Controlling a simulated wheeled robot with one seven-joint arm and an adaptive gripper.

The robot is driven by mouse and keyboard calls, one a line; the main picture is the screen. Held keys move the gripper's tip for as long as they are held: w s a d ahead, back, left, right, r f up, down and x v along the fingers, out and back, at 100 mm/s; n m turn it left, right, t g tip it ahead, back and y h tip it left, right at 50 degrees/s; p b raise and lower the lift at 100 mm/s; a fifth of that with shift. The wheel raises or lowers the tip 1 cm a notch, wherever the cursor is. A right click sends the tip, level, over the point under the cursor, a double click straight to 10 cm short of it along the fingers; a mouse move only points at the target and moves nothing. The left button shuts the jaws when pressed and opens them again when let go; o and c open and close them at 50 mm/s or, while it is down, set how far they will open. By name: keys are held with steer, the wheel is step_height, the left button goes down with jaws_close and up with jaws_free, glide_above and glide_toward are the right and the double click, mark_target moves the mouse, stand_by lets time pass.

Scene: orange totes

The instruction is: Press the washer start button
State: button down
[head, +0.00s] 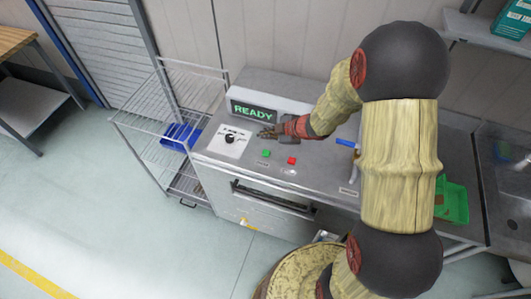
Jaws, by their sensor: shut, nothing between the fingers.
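The washer (322,182) is a grey metal machine with a flat top, below the middle of the head view. Its display (253,111) reads READY in green. A green button (266,153) and a red button (291,160) sit near the front edge of the top; their labels are too small to read. A black knob (229,138) on a white plate is to their left. My gripper (262,133) is shut and empty, pointing left over the top, behind the green button in the picture and apart from it. Its exact height cannot be told.
A blue-handled lever (346,143) stands right of the buttons, close to my arm. A wire rack (190,75) with a blue bin (181,136) is at the left. A green tray (452,200) and a sink (508,150) are at the right. The floor at left is clear.

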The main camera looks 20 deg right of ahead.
stand_by(0.4)
steer(key=b, duration=0.8)
glide_above(265, 154)
step_height(265, 154, down, 8)
steer(key=shift+d+f, duration=0.1)
steer(key=shift+f+b, duration=0.3)
steer(key=shift+f, duration=0.15)
stand_by(0.7)
steer(key=shift+f, duration=0.2)
steer(key=shift+f+b, duration=0.35)
steer(key=shift+f, duration=0.15)
stand_by(0.8)
steer(key=shift+r+p, duration=0.95)
steer(key=shift+p, duration=0.1)
